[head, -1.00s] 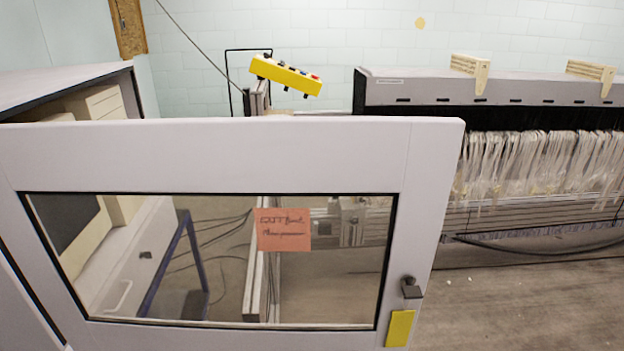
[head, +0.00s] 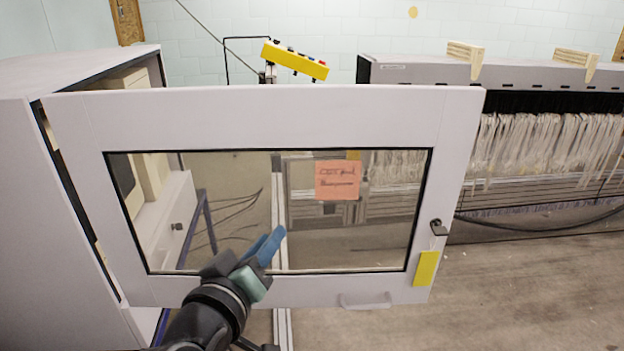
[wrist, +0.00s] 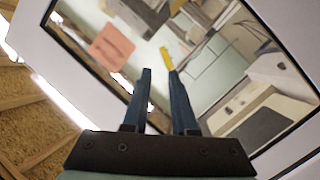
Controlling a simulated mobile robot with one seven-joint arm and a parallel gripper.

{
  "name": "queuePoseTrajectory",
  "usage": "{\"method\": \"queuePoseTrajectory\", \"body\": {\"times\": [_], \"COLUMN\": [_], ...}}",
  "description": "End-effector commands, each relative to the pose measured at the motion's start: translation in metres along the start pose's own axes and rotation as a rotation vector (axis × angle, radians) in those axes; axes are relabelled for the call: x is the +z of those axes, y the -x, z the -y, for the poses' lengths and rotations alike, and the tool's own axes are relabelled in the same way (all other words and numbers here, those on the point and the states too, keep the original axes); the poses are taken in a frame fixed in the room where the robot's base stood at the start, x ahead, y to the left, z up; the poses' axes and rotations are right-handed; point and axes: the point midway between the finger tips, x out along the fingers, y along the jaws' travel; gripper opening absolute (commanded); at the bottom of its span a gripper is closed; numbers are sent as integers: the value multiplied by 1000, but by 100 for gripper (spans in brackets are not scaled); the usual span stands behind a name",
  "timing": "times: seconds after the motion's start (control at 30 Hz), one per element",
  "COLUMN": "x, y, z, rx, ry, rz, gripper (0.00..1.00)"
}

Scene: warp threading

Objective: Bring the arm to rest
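My gripper (head: 268,246) shows at the bottom middle of the head view, with its blue fingers pointing up and to the right in front of the windowed cabinet door (head: 270,109). In the wrist view my gripper (wrist: 159,72) has two blue fingers standing apart with nothing between them. The door's window and the orange note (wrist: 112,46) lie beyond the fingertips. I cannot tell how far the fingertips are from the glass.
The door swings out from a grey cabinet (head: 25,190) at the left. A door handle (head: 365,301) and a latch (head: 438,228) are at its lower right. Behind it stand a yellow control box (head: 295,60) and a loom with hanging threads (head: 545,145). Floor at the right is clear.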

Motion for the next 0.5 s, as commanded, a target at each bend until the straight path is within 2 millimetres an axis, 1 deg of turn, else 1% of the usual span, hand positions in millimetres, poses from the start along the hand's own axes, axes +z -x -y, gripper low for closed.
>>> {"method": "queuePoseTrajectory", "body": {"times": [0.03, 0.07, 0.1, 0.13, 0.17, 0.2, 0.27, 0.3, 0.37, 0.4, 0.5], "x": [-30, -46, -66, -80, -94, -111, -134, -146, -162, -171, -184], "y": [3, 7, 14, 21, 29, 42, 64, 79, 104, 120, 155], "z": [-33, -49, -72, -88, -105, -128, -160, -181, -208, -224, -253], "rx": [11, 12, 15, 18, 22, 27, 35, 42, 49, 53, 61], "ry": [-103, -157, -224, -273, -318, -374, -450, -494, -552, -582, -637], "rz": [-95, -151, -225, -282, -339, -416, -532, -607, -713, -778, -905], "gripper": [26, 26, 26, 26, 26, 26, 26, 26, 26, 26, 26]}}
